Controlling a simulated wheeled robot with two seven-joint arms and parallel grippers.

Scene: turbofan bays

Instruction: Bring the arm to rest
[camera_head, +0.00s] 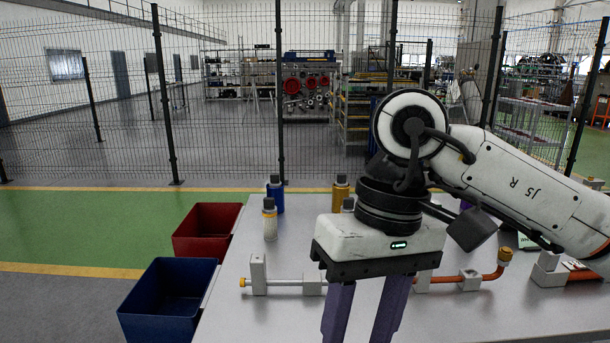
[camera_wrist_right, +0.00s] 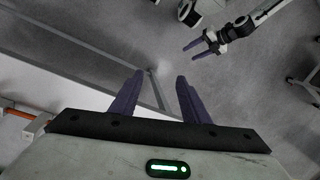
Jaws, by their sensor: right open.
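My right arm comes in from the right in the head view. Its right gripper (camera_head: 362,322) points down over the near part of the table (camera_head: 262,318), with its two purple fingers apart and nothing between them. The fingertips are cut off by the lower edge there. In the right wrist view the same gripper (camera_wrist_right: 160,76) is open and empty above grey floor and a table edge. My left gripper (camera_wrist_right: 192,48) shows at the top of that view, its purple fingers apart and empty. The left arm is not in the head view.
A red bin (camera_head: 205,215) and a blue bin (camera_head: 165,300) stand at the table's left. A blue bottle (camera_head: 275,196), a white bottle (camera_head: 270,222) and a yellow bottle (camera_head: 340,192) stand at the back. A grey tube (camera_head: 285,283) and an orange pipe (camera_head: 445,279) rest in blocks.

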